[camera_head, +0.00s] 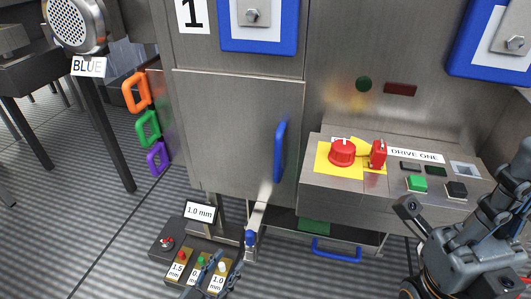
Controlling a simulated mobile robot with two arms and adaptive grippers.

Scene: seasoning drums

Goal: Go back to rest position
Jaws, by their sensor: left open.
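The two thin grey fingers of my left gripper (229,262) reach up from the bottom edge. They stand apart with nothing seen between them, in front of a small button box with coloured buttons (182,255). The rest of that gripper is cut off by the frame. A grey jointed part of my right arm (465,255) fills the lower right corner, in front of the floor and the console's right end. I cannot make out the state of its jaws.
A metal cabinet with a blue-handled door (230,125) stands in the middle. Right of it is a console (320,192) with a red knob (342,151) and green and black buttons. Coloured handles (148,127) hang at the left. Striped floor (60,215) is open at lower left.

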